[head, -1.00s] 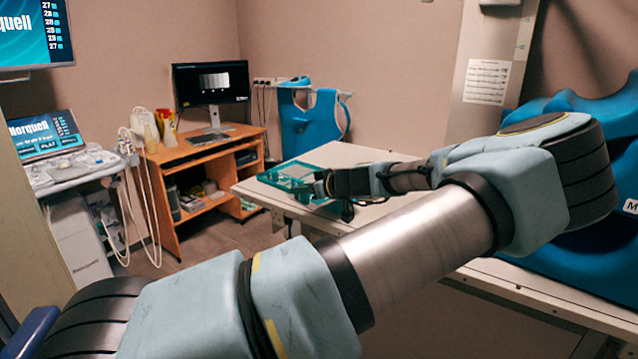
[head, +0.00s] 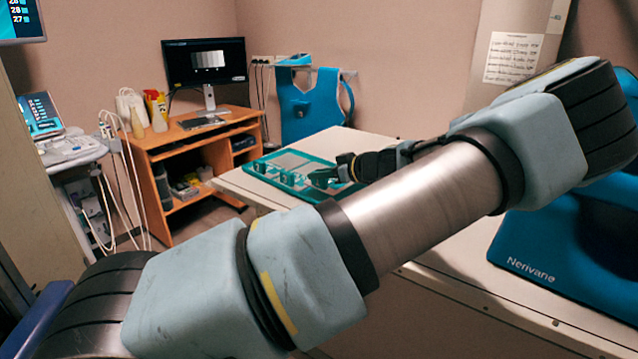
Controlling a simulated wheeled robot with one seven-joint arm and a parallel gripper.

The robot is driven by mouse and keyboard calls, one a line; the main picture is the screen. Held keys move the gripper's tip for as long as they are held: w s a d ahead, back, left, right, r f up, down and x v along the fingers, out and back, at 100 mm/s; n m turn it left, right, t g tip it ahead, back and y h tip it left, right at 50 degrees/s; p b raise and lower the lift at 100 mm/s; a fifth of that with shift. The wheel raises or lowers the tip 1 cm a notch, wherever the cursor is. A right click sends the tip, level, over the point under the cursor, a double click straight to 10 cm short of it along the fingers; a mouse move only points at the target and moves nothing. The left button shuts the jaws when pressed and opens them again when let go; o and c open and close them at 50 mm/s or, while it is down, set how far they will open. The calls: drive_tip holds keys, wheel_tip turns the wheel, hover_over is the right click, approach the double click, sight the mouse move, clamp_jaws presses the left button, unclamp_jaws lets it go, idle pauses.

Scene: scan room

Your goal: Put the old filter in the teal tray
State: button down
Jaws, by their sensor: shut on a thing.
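The teal tray (head: 262,182) lies on the near left corner of the pale table (head: 345,144). A flat grey panel and small upright teal parts show inside it. My gripper (head: 322,178) is at the tray's right side, low over it, at the far end of my arm. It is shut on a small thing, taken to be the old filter. That thing is too small and too covered by the fingers to make out its shape. I cannot tell whether it touches the tray. My arm crosses the view and hides much of the table.
A wooden desk (head: 190,138) with a monitor (head: 204,62) and bottles stands behind on the left. A white cart (head: 72,150) with hanging cables is at far left. A blue padded machine part (head: 570,250) rises at right. Bare tabletop lies behind the tray.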

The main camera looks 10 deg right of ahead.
drive_tip(key=shift+f+p, duration=0.5)
drive_tip(key=shift+f, duration=1.45)
drive_tip(key=c, duration=0.8)
unclamp_jaws()
drive_tip(key=shift+s, duration=0.1)
drive_tip(key=b+v, duration=0.4)
drive_tip(key=v, duration=0.8)
